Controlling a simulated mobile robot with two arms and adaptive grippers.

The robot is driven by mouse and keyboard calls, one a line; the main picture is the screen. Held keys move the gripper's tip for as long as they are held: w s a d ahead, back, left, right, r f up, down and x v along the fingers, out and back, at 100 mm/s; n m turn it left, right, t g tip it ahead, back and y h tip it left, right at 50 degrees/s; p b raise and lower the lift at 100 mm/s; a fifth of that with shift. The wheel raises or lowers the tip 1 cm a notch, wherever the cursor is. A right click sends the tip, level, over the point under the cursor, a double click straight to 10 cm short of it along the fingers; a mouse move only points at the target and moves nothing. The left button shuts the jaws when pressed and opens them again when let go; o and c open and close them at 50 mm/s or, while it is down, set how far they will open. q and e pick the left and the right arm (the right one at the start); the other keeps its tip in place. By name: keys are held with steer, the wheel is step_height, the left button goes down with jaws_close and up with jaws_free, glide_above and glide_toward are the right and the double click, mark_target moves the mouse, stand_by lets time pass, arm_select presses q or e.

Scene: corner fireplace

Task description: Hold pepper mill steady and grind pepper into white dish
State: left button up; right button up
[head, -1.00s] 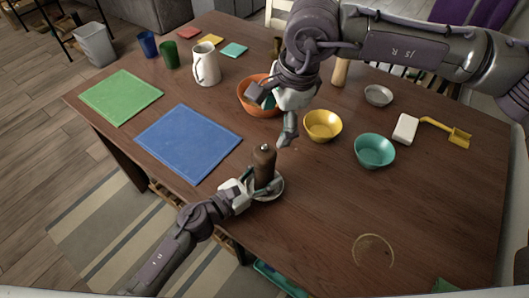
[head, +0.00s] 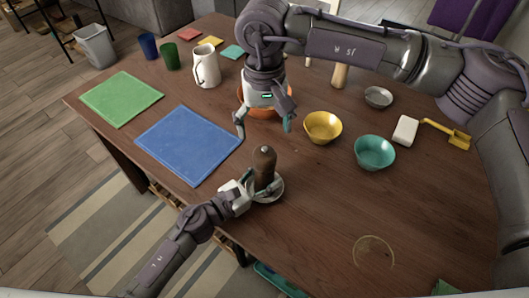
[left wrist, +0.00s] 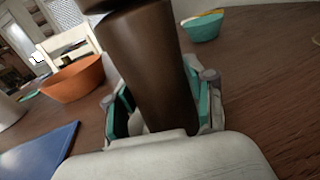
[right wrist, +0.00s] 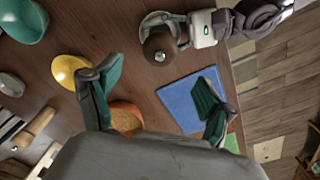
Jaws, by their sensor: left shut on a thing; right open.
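The brown wooden pepper mill (head: 264,166) stands upright over the white dish (head: 275,191) near the table's front edge. My left gripper (head: 258,187) is shut around the mill's lower body; the mill's body (left wrist: 150,65) fills the middle of the left wrist view between the two fingers. In the right wrist view the mill's round top (right wrist: 160,50) with its metal knob shows from above, with part of the dish (right wrist: 156,20) beside it. My right gripper (head: 264,130) is open and empty, above the table behind the mill, in front of the orange bowl. Most of the dish is hidden by the mill and left gripper.
An orange bowl (head: 245,98), a yellow bowl (head: 323,128) and a teal bowl (head: 375,153) stand behind and right of the mill. A blue mat (head: 187,145) lies to the left, with a white pitcher (head: 207,66) beyond. The front right tabletop is mostly clear.

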mark_target(265, 152)
step_height(265, 152, down, 10)
steer(key=shift+r, duration=0.25)
steer(key=shift+c, duration=0.4)
steer(key=c, duration=1.1)
